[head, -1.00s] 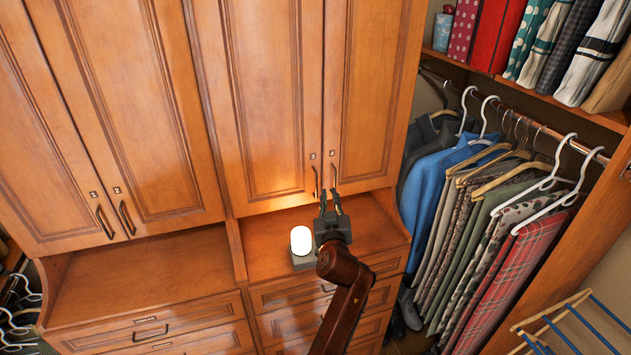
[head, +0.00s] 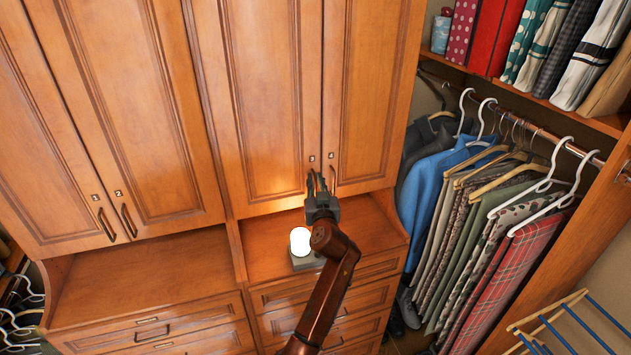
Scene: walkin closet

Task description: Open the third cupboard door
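The third cupboard door from the left (head: 258,95) is a tall wooden panel door, closed, the left one of the right-hand pair. Its dark handle sits at the lower right corner of the door and is mostly hidden by my gripper's fingers. My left gripper (head: 317,181) is at this handle, pointing up at the door, with its two fingers slightly apart. I cannot tell whether they touch the handle. My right gripper is not in view.
The fourth door (head: 368,95), closed, has its handle (head: 333,180) just right of my fingers. A glowing white lamp (head: 300,241) stands on the counter below, close to my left arm. Drawers (head: 325,290) lie underneath. Hanging clothes (head: 480,215) fill the right side.

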